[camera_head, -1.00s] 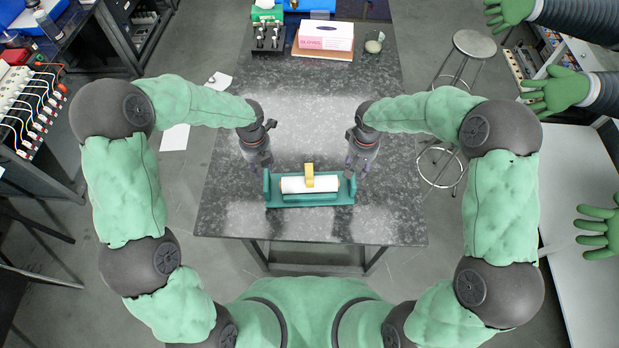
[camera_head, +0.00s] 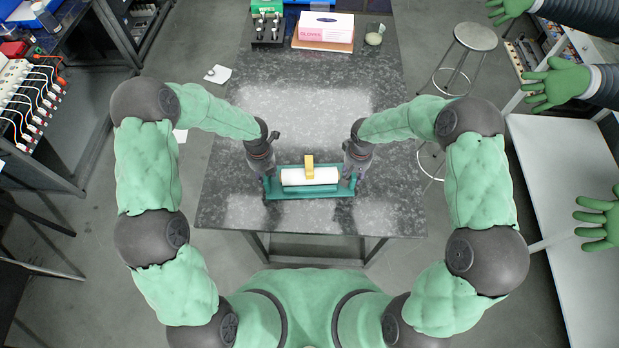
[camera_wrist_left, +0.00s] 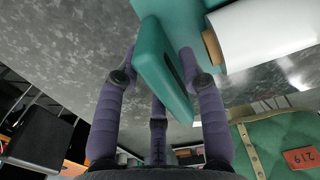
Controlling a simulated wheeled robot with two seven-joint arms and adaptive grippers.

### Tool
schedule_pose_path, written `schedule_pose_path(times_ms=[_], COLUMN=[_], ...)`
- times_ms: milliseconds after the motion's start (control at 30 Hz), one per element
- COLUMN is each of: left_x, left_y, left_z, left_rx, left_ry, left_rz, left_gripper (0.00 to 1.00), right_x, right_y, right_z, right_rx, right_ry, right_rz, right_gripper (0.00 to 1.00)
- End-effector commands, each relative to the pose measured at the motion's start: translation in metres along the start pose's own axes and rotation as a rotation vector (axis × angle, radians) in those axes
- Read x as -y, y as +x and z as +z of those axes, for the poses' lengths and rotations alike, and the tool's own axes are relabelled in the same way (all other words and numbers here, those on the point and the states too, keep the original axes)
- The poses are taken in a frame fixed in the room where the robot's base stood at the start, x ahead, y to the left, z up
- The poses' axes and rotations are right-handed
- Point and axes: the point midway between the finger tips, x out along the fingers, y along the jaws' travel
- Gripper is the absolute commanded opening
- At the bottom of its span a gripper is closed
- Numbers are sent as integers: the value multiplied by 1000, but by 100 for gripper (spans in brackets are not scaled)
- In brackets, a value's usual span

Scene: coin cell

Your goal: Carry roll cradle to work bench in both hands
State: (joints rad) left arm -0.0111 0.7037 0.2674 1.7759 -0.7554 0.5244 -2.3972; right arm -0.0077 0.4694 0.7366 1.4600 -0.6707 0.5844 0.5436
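The roll cradle is a teal tray (camera_head: 290,194) with raised end plates, lying on the dark speckled work bench (camera_head: 300,105) near its front edge. It holds a white roll (camera_head: 325,176) with a yellow block (camera_head: 309,165) over its middle. My left gripper (camera_head: 268,178) is down at the left end. In the left wrist view its purple fingers straddle the teal end plate (camera_wrist_left: 165,75) and look apart, not clamped. The white roll (camera_wrist_left: 265,32) shows beyond. My right gripper (camera_head: 351,178) is down at the right end; its fingertips are mostly hidden by the hand.
A pink and white glove box (camera_head: 325,30), a rack with black tools (camera_head: 267,28) and a small jar (camera_head: 374,36) stand at the bench's back. A round stool (camera_head: 475,37) is right of the bench. The bench middle is clear.

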Motion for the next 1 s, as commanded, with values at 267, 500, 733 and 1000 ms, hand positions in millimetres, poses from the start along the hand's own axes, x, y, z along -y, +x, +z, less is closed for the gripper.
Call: schedule_pose_path(times_ms=[267,500,733,1000], left_x=[0,0,0,0], left_y=[14,14,14,13], left_z=[0,0,0,1], left_rx=[0,0,0,2], left_ry=[-1,-1,-1,-1], left_rz=[-1,-1,0,-1], left_gripper=[40,40,0,0], right_x=[0,0,0,0], right_y=[14,14,14,13], right_z=[0,0,0,-1], right_rx=[0,0,0,-2], right_ry=[-1,0,0,0], right_rz=[0,0,0,0], right_gripper=[40,40,0,0])
